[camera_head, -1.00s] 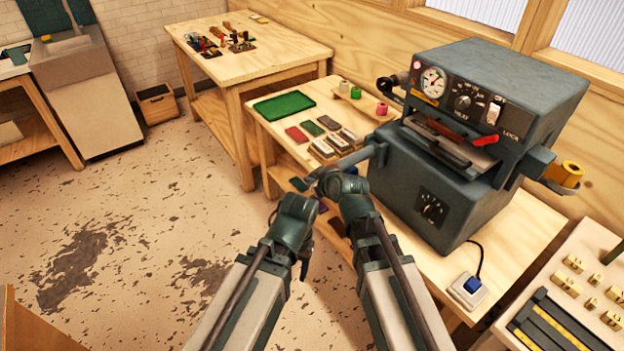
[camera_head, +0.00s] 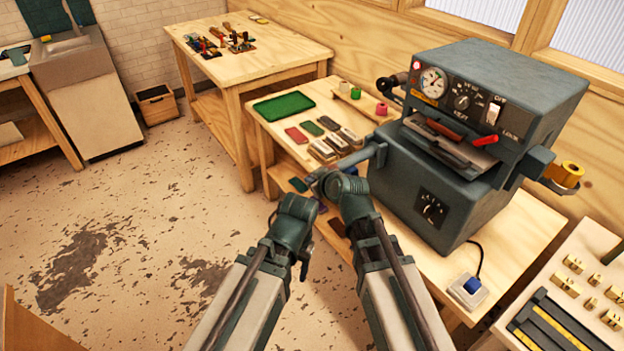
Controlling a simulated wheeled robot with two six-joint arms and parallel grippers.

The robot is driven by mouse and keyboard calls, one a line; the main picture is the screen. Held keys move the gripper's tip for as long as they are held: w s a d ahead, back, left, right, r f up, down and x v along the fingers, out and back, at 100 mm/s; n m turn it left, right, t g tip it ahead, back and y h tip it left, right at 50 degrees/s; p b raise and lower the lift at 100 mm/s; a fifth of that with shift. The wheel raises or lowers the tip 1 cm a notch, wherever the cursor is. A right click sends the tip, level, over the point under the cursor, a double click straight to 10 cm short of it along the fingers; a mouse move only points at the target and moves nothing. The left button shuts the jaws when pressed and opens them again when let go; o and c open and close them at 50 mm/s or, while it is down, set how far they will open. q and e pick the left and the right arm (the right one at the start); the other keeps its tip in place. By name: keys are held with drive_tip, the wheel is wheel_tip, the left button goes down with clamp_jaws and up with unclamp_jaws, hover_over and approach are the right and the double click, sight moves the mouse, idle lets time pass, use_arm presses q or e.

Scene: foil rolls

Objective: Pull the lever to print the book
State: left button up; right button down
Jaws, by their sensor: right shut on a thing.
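The grey press (camera_head: 450,215) stands on the wooden table at the right. A grey lever (camera_head: 364,157) sticks out from its left side, toward my right gripper (camera_head: 326,176). The right gripper is shut on the lever's end; the fingertips are small and partly hidden by my wrist. A flat reddish-brown piece (camera_head: 443,129), perhaps the book, lies in the press opening under the gauge. My left arm's wrist is beside the right one, lower left; its gripper (camera_head: 303,262) is mostly hidden and its jaws cannot be made out.
Foil rolls (camera_head: 381,109) and a green tray (camera_head: 284,106) lie behind the press's left side. Several small blocks (camera_head: 322,150) lie near the lever. A yellow roll (camera_head: 571,170) hangs at the press's right side. A type tray (camera_head: 550,330) is at the lower right. Floor at the left is clear.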

drive_tip(key=shift+s+f, duration=0.1)
drive_tip(key=shift+f, duration=0.15)
idle(0.4)
